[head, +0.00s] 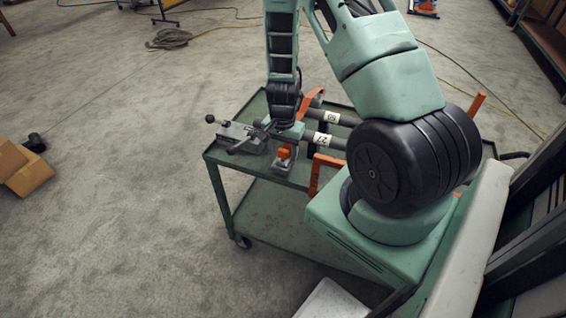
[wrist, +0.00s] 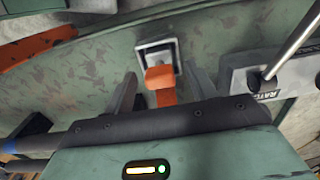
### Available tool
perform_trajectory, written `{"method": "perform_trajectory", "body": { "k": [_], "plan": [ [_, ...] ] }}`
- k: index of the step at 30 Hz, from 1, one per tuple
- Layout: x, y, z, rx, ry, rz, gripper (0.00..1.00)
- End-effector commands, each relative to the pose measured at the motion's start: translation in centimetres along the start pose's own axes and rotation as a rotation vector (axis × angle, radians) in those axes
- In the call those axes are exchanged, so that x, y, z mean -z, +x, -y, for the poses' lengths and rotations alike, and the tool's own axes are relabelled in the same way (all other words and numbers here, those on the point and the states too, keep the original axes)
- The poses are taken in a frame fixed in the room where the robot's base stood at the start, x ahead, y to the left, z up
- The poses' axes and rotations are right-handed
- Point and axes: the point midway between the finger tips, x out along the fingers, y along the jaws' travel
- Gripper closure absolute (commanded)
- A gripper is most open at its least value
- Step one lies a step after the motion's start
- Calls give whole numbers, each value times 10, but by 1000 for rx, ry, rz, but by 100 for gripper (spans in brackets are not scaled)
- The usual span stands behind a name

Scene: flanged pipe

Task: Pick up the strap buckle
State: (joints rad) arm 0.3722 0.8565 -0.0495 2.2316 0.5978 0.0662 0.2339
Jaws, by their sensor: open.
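The strap buckle (wrist: 158,52) is a small grey metal frame with an orange strap end (wrist: 160,88) in it, on the green cart top in the wrist view. In the head view the buckle (head: 281,164) sits near the cart's front edge, just below my gripper, with orange strap (head: 284,153) on it. My gripper (wrist: 163,75) is open, its two grey fingers on either side of the orange strap and pointing toward the buckle. I cannot tell whether a finger touches it. In the head view my arm partly hides the area around it.
Dark pipes with white labels (head: 325,139) and orange supports (head: 322,168) occupy the cart (head: 262,200). Floor left of the cart is mostly clear.

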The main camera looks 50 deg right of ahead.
Motion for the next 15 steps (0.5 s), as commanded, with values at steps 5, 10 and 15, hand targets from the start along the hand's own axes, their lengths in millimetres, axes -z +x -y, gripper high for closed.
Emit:
{"method": "perform_trajectory", "body": {
  "k": [5,10,15],
  "plan": [
    [0,3,0,1,0,-1,44],
    [0,3,0,1,0,-1,63],
    [0,2,0,1,0,-1,100]
  ]
}}
